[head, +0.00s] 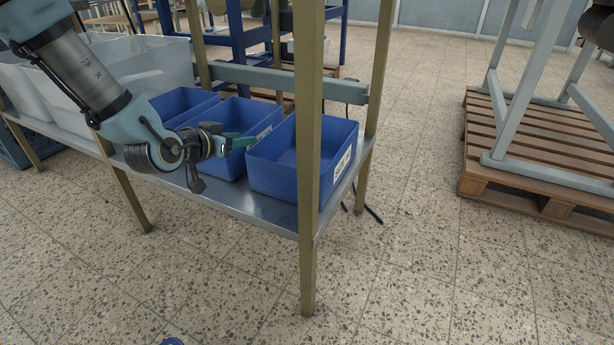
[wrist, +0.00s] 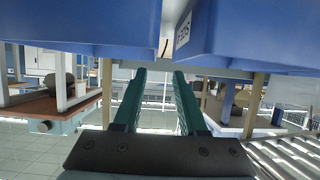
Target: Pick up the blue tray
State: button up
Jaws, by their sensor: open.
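Three blue trays stand in a row on a metal shelf: a right tray (head: 270,178), a middle tray (head: 226,165) and a left tray (head: 182,100). The right tray has a white label on its side. My gripper (head: 243,143) is over the middle tray, near the gap to the right tray, with green fingers. In the wrist view my gripper (wrist: 160,75) is open with nothing between its fingers. Blue tray walls show above the fingers at left (wrist: 80,22) and right (wrist: 250,32), with a gap between them. Contact cannot be told.
The metal shelf (head: 262,208) has tan upright posts; the front post (head: 309,220) stands before the right tray. Translucent bins (head: 150,65) stand on the left. A wooden pallet (head: 525,150) with a grey frame is at right. Floor between is clear.

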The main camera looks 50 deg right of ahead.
aim_at(267, 135)
jog(key=x, duration=0.2)
jog(key=b+x, duration=0.1)
jog(key=x, duration=0.2)
jog(key=shift+s+d+f, duration=0.1)
jog(key=shift+s+d, duration=0.05)
jog(key=shift+d, duration=0.15)
jog(key=b+x, duration=0.1)
jog(key=x, duration=0.1)
jog(key=b+x, duration=0.2)
jog(key=shift+d+f, duration=0.25)
jog(key=shift+f, duration=0.2)
jog(key=shift+d, duration=0.4)
grip_shut()
dwell(0.4)
